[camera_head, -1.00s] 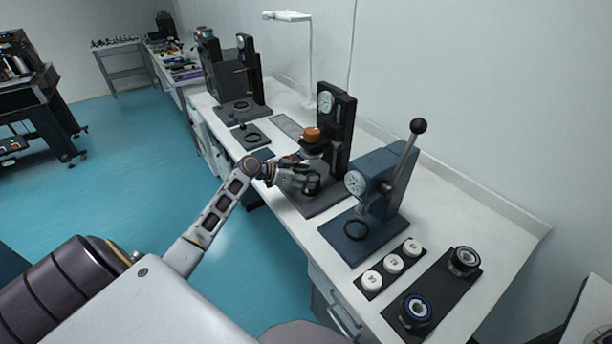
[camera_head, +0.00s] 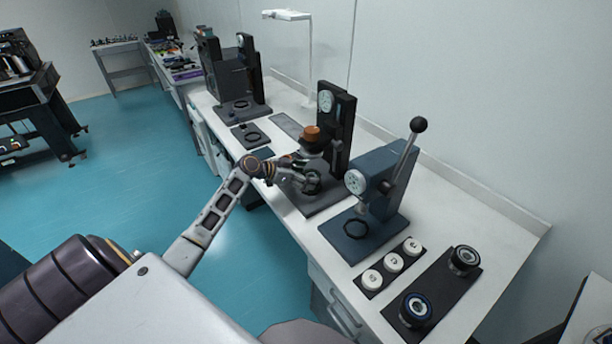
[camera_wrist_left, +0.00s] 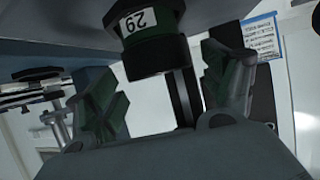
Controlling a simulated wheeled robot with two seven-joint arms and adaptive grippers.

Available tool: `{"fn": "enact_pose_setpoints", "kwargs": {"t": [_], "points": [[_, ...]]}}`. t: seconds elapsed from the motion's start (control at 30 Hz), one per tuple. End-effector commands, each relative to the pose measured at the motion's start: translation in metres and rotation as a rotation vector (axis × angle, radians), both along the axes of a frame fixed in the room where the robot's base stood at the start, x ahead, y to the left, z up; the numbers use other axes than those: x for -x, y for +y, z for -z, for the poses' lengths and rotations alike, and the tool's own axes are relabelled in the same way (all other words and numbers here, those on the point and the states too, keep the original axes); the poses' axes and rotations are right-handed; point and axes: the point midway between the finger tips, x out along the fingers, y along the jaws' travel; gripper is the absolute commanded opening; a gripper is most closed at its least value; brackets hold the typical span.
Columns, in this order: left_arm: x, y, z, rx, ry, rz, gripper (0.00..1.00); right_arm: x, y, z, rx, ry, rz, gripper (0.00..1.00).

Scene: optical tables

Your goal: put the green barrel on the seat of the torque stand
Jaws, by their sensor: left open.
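The green barrel (camera_wrist_left: 150,42), dark with a green band and a white "29" label, shows in the left wrist view between and beyond my left gripper's fingers. The seat is hidden, so contact under the barrel cannot be judged. My right gripper is out of view.
A blue lever press (camera_head: 375,228) stands close to the right of the black stand. White numbered discs (camera_head: 393,263) and two dark ring-shaped parts (camera_head: 416,308) lie nearer on the bench. Another black stand (camera_head: 250,75) is farther back.

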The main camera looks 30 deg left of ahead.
Motion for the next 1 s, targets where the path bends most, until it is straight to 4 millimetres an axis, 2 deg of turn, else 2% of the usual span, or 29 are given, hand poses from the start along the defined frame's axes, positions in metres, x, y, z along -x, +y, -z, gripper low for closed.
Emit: {"fn": "enact_pose_setpoints", "kwargs": {"t": [0.27, 1.0], "points": [[0.015, 0.01, -0.008, -0.001, -0.001, 0.0, 0.82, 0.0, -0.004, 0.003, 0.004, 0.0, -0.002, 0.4], [0.08, 0.053, -0.046, 0.0, 0.0, -0.001, 0.82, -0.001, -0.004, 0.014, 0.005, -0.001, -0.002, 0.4]]}}
